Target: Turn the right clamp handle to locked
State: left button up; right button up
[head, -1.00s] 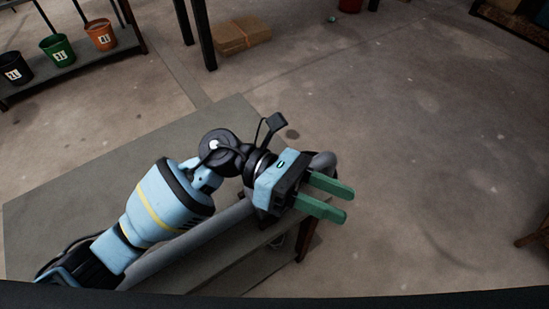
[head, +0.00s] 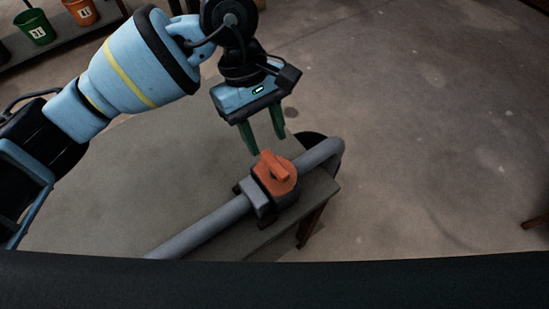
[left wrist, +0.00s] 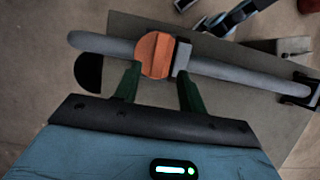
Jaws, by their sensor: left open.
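The orange clamp handle (head: 277,172) sits on a dark clamp body (head: 257,196) around a grey pipe (head: 207,224) near the table's right end. It also shows in the left wrist view as a round orange knob (left wrist: 155,55) with a raised grip bar. My left gripper (head: 266,144) has green fingers pointing down, just above and behind the handle in the head view. It is open and empty, apart from the handle as far as I can tell. In the left wrist view its fingertips (left wrist: 160,73) lie to either side of the knob's lower edge. My right gripper is not in view.
The grey table (head: 130,165) carries the pipe, which bends at its right end. Green and orange buckets (head: 35,27) stand on a shelf at the far left.

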aim_at(274, 162)
pick_arm(q)
jog(key=x, duration=0.7)
jog(key=shift+d+f, duration=0.1)
jog(key=shift+f, duration=0.05)
jog(key=shift+c, duration=0.3)
grip_shut()
